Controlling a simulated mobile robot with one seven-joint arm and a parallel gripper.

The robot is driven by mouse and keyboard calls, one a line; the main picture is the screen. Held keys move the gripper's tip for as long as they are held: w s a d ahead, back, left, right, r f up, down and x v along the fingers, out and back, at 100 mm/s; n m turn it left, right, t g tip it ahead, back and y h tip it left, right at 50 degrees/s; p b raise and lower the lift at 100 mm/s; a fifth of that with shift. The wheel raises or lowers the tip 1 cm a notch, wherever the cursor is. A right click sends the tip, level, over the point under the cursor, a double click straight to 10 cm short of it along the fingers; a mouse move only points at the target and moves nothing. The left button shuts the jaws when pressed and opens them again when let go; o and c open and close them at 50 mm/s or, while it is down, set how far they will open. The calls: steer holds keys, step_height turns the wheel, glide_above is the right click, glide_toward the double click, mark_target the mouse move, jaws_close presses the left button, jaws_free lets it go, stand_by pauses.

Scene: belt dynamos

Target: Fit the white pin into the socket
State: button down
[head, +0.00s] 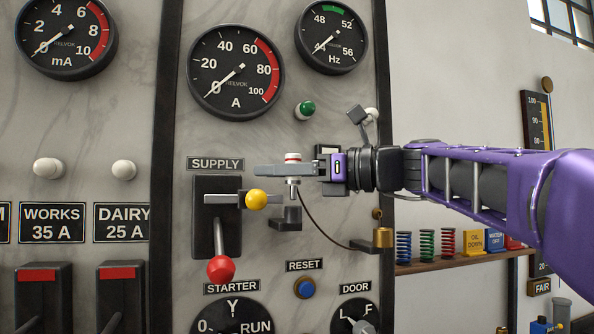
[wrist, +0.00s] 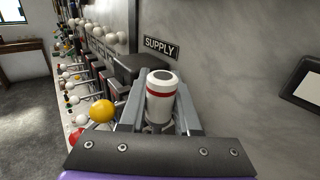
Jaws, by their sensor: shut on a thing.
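The white pin (head: 293,158), with a red band and a grey metal lower end, stands upright between the fingers of my gripper (head: 278,171). It also shows in the wrist view (wrist: 160,99), held between the two grey fingers, its dark-centred top towards the camera. My gripper is shut on it. A small dark bracket on the panel, which looks like the socket (head: 287,218), is just below the pin's tip in the head view. The tip appears to be above it with a small gap; depth is hard to judge. The socket is hidden in the wrist view.
The supply switch, with a yellow knob (head: 256,200) and a red knob (head: 221,268), is close on the left. The blue reset button (head: 304,288) is below.

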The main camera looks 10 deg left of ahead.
steer(key=shift+f+b, duration=0.9)
steer(key=shift+f, duration=0.6)
steer(key=c, duration=0.5)
jaws_free()
steer(key=shift+c, duration=0.2)
steer(key=s+d, duration=0.2)
steer(key=d, duration=1.5)
steer(key=shift+s+d, duration=0.15)
steer(key=shift+d, duration=0.05)
